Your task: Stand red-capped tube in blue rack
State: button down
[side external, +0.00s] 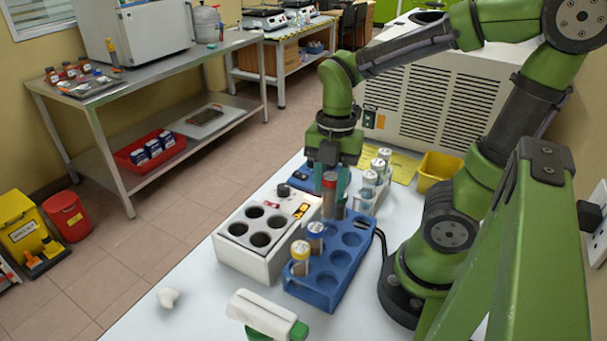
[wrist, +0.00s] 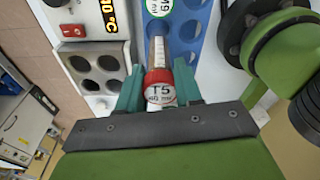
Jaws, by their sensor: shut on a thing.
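The red-capped tube (side external: 330,181) is upright in my gripper (side external: 329,186), whose teal fingers are shut on it near the cap. In the wrist view its cap (wrist: 160,91) is marked T5 and lies between the fingers. The blue rack (side external: 318,291) stands on the white table and also shows in the wrist view (wrist: 190,48). The tube is at the rack's far left end; I cannot tell whether its lower tip is inside a hole.
A white heater block (side external: 255,263) with several round wells stands left of the rack. Another rack with white-capped tubes (side external: 370,178) is behind. A yellow bin (side external: 440,170) is at the back right. A green-and-white object (side external: 265,312) lies in front.

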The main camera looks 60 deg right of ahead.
aim_at(328, 223)
jog(key=shift+f, duration=3.75)
jog(key=c, duration=0.7)
grip_release()
